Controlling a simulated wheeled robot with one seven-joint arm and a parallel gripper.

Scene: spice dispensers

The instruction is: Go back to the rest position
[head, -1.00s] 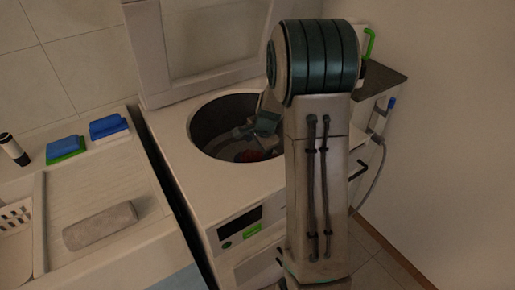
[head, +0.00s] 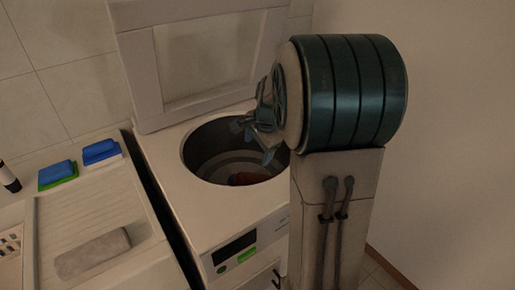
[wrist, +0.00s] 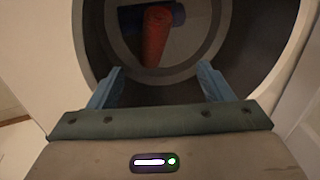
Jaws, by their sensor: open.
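My gripper (wrist: 160,88) is open and empty, with its two blue fingers apart at the mouth of a top-loading washing machine in the wrist view. In the head view my gripper (head: 252,138) is above the right side of the drum opening, partly hidden by my arm. A red rolled item (wrist: 157,36) lies in the drum beside a blue item (wrist: 178,14), clear of the fingers. The red item also shows in the head view (head: 243,179) at the drum bottom.
The washing machine (head: 185,195) has its lid (head: 205,55) raised behind the drum. To its left is a counter (head: 95,215) with a grey block (head: 92,254), a blue-and-green sponge (head: 58,174) and a blue-and-white one (head: 101,152). A wall stands close on the right.

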